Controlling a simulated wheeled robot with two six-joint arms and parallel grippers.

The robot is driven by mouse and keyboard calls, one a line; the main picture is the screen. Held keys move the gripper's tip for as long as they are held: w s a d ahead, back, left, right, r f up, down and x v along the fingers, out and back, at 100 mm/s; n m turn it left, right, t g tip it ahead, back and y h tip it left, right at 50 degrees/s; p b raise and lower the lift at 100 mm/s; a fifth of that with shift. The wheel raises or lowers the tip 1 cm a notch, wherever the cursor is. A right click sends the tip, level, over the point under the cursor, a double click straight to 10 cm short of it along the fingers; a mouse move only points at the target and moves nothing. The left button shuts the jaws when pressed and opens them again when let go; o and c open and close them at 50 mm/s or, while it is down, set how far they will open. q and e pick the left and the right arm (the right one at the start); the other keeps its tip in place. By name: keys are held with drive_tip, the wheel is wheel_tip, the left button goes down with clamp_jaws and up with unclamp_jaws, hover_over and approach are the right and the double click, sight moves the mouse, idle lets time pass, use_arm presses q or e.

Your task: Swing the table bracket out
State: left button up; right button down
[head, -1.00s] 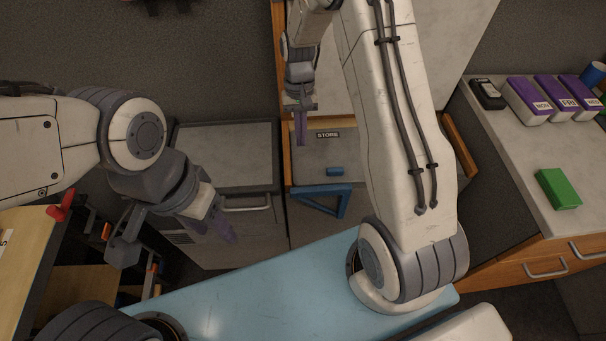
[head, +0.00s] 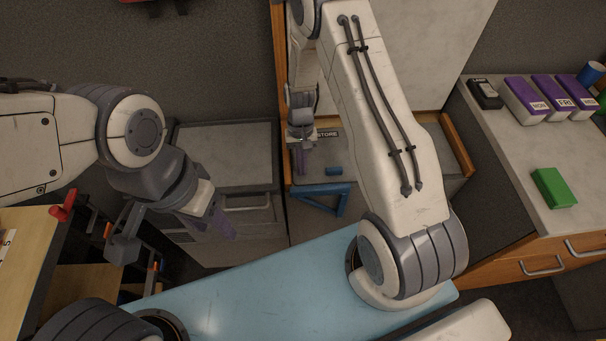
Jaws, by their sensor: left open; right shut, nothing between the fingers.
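The blue triangular bracket (head: 322,190) sits in the middle of the head view, at the front edge of the grey surface labelled STORE. My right gripper (head: 303,168) is shut and empty. It points down with its purple fingers just above the bracket's left end in the picture; I cannot tell whether they touch it. My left gripper (head: 222,222) is open and empty. It hangs to the left of the bracket, in front of the grey cabinet, and is apart from the bracket.
A grey cabinet (head: 225,150) stands to the left. A light-blue surface (head: 260,290) spans the front. The right counter (head: 520,170) holds a green block (head: 553,187) and several purple-topped boxes (head: 563,92).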

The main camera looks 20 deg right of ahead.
drive_tip(key=shift+s+a+r+p, duration=0.1)
drive_tip(key=shift+s+a+p, duration=0.15)
drive_tip(key=shift+s, duration=0.7)
drive_tip(key=shift+s+a+r+p, duration=0.15)
drive_tip(key=shift+s+a, duration=0.15)
drive_tip(key=shift+s, duration=0.6)
